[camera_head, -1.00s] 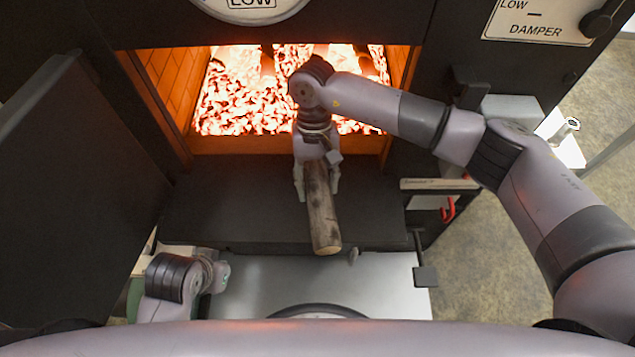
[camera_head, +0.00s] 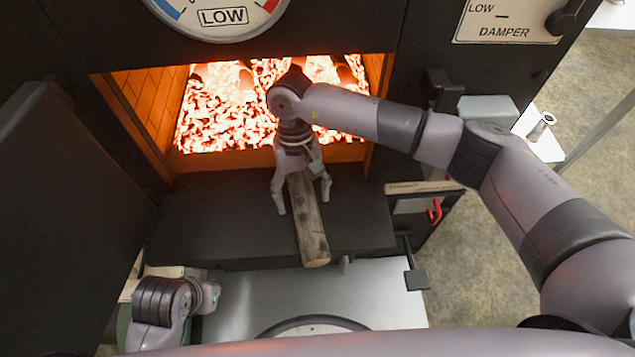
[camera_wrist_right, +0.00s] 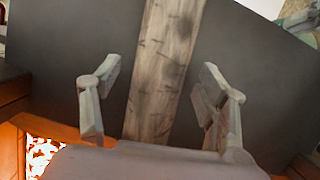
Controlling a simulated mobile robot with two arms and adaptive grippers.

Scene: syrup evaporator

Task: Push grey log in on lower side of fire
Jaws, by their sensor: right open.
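The grey log (camera_head: 309,222) lies on the dark shelf (camera_head: 215,215) in front of the firebox opening, its near end at the shelf's front edge. My right gripper (camera_head: 301,198) is open, with one finger on each side of the log's far part and gaps to both. In the right wrist view the log (camera_wrist_right: 165,65) runs between the spread fingers (camera_wrist_right: 158,88). The fire (camera_head: 225,110) glows inside the firebox behind my gripper. My left arm's end shows at lower left; its fingers are hidden.
The open firebox door (camera_head: 65,215) stands at the left. A LOW gauge (camera_head: 222,15) is above the opening and a DAMPER plate (camera_head: 505,20) at upper right. A red handle (camera_head: 435,211) is right of the shelf. A light metal surface (camera_head: 250,298) lies below the shelf.

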